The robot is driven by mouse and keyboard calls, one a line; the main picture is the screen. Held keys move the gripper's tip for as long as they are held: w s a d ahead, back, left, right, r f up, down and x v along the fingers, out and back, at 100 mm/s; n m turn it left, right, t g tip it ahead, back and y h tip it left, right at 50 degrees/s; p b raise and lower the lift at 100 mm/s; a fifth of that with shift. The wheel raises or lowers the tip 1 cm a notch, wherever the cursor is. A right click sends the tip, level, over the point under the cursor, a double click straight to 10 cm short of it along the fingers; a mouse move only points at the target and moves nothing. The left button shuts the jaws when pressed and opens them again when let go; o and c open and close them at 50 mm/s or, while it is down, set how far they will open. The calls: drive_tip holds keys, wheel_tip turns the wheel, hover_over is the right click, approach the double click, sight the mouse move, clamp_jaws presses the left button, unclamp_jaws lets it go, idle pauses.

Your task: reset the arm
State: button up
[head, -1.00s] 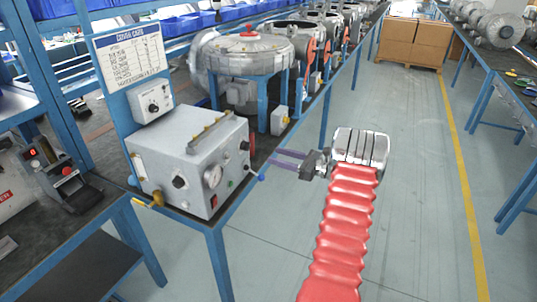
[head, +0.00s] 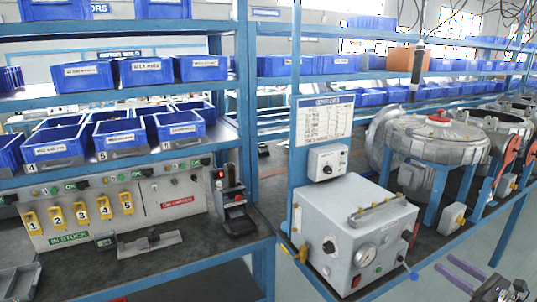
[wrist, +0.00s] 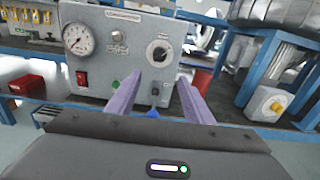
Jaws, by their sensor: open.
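My gripper (head: 449,268) shows at the lower right edge of the head view, with two purple fingers apart and nothing between them. In the wrist view its fingers (wrist: 158,80) point at the front of a grey control box (wrist: 120,55). The gripper is open and empty, in front of the box and to its right in the head view. In the head view the box (head: 345,228) stands on the bench, with a gauge and a red switch. Most of my arm is out of the head view.
A blower housing (head: 435,140) stands on a blue frame right of the box. A sign board (head: 325,120) rises behind the box. Blue bins (head: 60,143) fill shelves at left, above a panel with yellow numbered tags (head: 80,212). A red block (wrist: 27,84) lies left in the wrist view.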

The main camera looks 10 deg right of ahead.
drive_tip(key=s+a+f+n+g+y, duration=0.1)
drive_tip(key=s+a+f+n+g, duration=0.3)
drive_tip(key=f, duration=0.3)
drive_tip(key=s+a+r+n+g, duration=0.1)
drive_tip(key=s+a+n+g, duration=0.2)
drive_tip(key=a, duration=0.5)
drive_tip(key=s+a+r+n+g, duration=0.1)
drive_tip(key=a+n+g, duration=0.3)
drive_tip(key=a, duration=0.3)
drive_tip(key=s+a+r+n+h, duration=0.2)
drive_tip(key=s+a+r+n, duration=0.2)
drive_tip(key=a, duration=0.6)
drive_tip(key=s+a+r+n+h, duration=0.2)
drive_tip(key=s+a+r+n, duration=0.3)
drive_tip(key=a+r+n, duration=0.4)
drive_tip(key=s+a+r+n+h, duration=0.2)
drive_tip(key=s+a+r+n, duration=0.2)
drive_tip(key=a+r+n, duration=0.3)
drive_tip(key=a, duration=0.4)
drive_tip(key=shift+s+a+n+h, duration=0.3)
drive_tip(key=shift+s+n+h, duration=0.05)
drive_tip(key=shift+n+h, duration=0.05)
drive_tip(key=shift+r, duration=0.1)
